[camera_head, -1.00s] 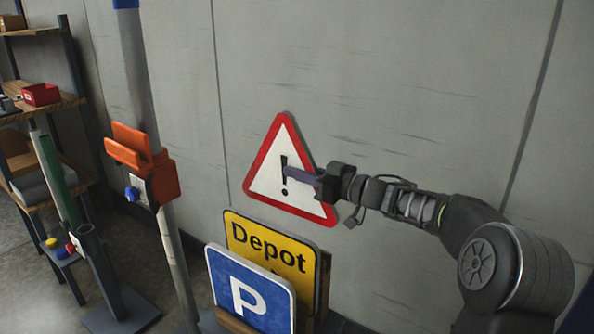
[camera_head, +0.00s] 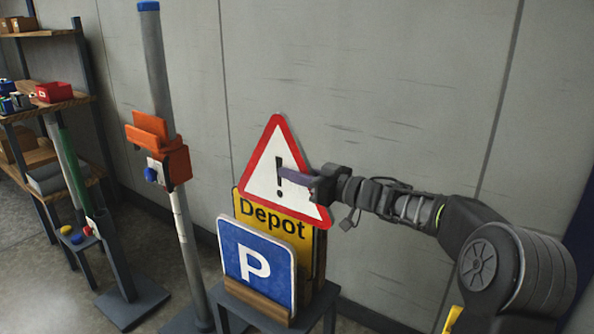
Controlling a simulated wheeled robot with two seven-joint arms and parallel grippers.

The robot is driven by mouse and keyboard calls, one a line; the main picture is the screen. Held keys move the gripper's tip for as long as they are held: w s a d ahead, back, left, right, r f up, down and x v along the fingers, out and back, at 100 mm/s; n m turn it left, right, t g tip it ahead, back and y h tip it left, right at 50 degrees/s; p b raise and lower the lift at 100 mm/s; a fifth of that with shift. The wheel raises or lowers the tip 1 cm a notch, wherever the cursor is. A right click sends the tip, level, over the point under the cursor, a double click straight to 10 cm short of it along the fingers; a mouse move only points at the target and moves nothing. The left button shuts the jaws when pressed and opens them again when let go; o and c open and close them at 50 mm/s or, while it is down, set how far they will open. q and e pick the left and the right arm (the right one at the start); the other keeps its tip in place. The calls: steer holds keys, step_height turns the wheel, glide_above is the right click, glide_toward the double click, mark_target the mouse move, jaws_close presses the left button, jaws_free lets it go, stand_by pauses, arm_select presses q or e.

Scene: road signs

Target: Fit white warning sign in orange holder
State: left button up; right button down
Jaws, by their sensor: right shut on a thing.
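The white triangular warning sign (camera_head: 262,178) has a red border and a black exclamation mark. My right gripper (camera_head: 296,178) is shut on it near its right side and holds it upright in the air, in front of the top of the yellow Depot sign. The orange holder (camera_head: 160,150) is fixed on a grey pole with a blue cap, to the left of the sign and apart from it. A slot seems to lie between its back plate and front block. My left gripper is not in view.
A blue P sign (camera_head: 256,262) and the yellow Depot sign (camera_head: 270,219) stand in a wooden rack on a small table (camera_head: 318,302) below the held sign. A shelf (camera_head: 60,103) and a green-banded post (camera_head: 72,170) stand at left. The wall is behind.

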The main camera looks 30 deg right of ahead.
arm_select(q)
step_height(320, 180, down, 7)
steer(key=b, duration=0.6)
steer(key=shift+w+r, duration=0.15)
arm_select(e)
steer(key=s+a+f+m+t+h, duration=0.1)
steer(key=s+a+f, duration=0.3)
steer(key=f, duration=0.6)
steer(key=s+a+f+m+h, duration=0.1)
steer(key=s+a+f+h, duration=0.2)
steer(key=a+f, duration=0.5)
steer(key=shift+s+a+f+m+t, duration=0.25)
steer(key=shift+s+f+m+t, duration=0.2)
steer(key=shift+f, duration=0.5)
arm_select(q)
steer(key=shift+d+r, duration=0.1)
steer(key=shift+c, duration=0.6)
